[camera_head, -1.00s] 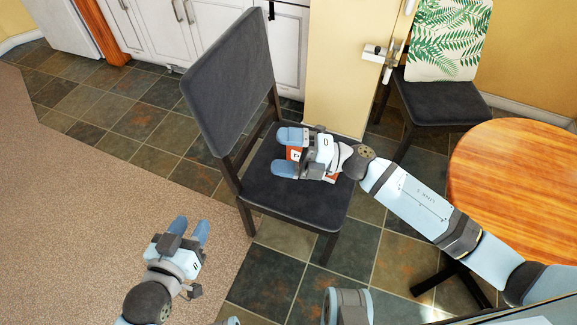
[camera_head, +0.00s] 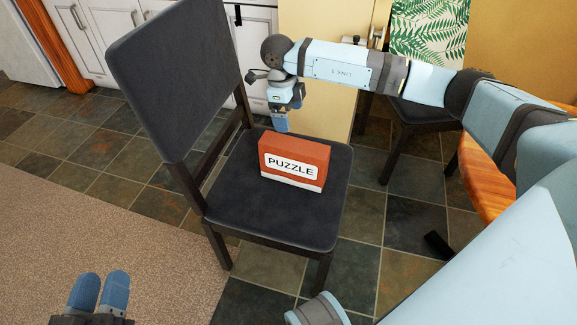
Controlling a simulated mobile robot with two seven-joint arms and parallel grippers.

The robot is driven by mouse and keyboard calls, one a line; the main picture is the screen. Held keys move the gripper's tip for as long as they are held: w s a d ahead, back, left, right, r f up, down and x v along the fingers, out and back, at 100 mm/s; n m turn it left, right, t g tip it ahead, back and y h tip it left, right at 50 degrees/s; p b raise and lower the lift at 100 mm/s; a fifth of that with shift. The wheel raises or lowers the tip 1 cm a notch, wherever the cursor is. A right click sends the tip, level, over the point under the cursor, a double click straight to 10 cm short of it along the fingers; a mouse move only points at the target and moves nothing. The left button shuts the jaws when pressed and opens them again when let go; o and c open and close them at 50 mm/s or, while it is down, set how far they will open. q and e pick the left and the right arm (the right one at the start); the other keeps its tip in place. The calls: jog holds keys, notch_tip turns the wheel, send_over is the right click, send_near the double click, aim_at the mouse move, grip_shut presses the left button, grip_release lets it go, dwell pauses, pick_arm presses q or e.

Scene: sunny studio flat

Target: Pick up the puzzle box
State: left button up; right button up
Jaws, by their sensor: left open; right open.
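The puzzle box (camera_head: 295,152) is a red-orange box with a white "PUZZLE" label. It sits on the dark seat of a chair (camera_head: 262,218) and shows in full. My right gripper (camera_head: 281,126) is open and empty, behind the box in the picture and pointing down; its fingers overlap each other from this angle. It appears apart from the box, though the exact gap is hard to judge. My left gripper (camera_head: 100,282) is open and empty at the bottom left, far from the box, with its two blue fingers pointing up in the picture.
The chair's tall backrest (camera_head: 176,68) rises to the left of the box. A round wooden table (camera_head: 478,172) is at the right, partly hidden by my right arm. A second chair (camera_head: 418,112) with a leaf-pattern cushion (camera_head: 428,32) stands behind. Tiled floor and carpet are clear at left.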

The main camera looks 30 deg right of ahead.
aim_at(294, 144)
jog(key=f, duration=0.2)
jog(key=f+b, duration=0.1)
jog(key=f, duration=0.1)
jog(key=s+f+b, duration=0.1)
jog(key=f, duration=0.1)
jog(key=shift+d+f, duration=0.25)
jog(key=shift+f, duration=0.1)
jog(key=f, duration=0.1)
jog(key=f+b, duration=0.1)
jog(key=f, duration=0.1)
jog(key=f+b, duration=0.1)
jog(key=shift+s+d+f, duration=0.2)
jog(key=shift+s+f, duration=0.05)
jog(key=shift+f, duration=0.1)
pick_arm(q)
jog(key=shift+m+g, duration=0.7)
jog(key=shift+g, duration=0.1)
jog(key=f, duration=0.5)
jog(key=shift+w, duration=0.35)
pick_arm(e)
grip_shut()
